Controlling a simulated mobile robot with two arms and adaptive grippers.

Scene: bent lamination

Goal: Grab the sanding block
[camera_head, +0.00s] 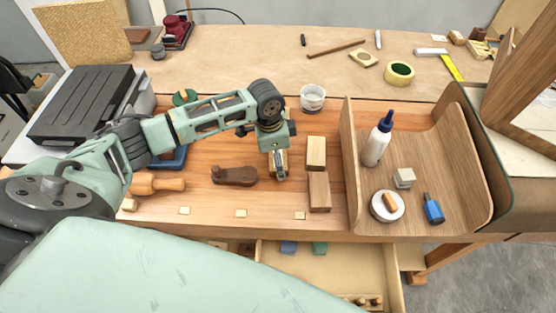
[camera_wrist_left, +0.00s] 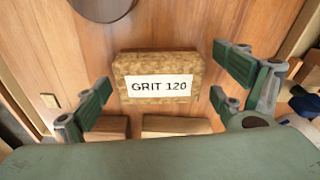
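The sanding block is a tan, cork-like block with a white "GRIT 120" label (camera_wrist_left: 158,65), seen in the left wrist view lying on the wooden bench. My left gripper (camera_wrist_left: 165,88) is open, with one finger on each side of the block and gaps between the pads and the block. In the head view my left gripper (camera_head: 279,172) points down at the bench and hides most of the block. My right gripper is in neither view.
Two wooden blocks (camera_head: 316,152) (camera_head: 319,192) lie close to the right of my left gripper. A dark brown curved tool (camera_head: 235,176) lies to its left. A curved wooden tray (camera_head: 432,160) holds a glue bottle (camera_head: 377,142) and several small things. An open drawer (camera_head: 330,272) is below.

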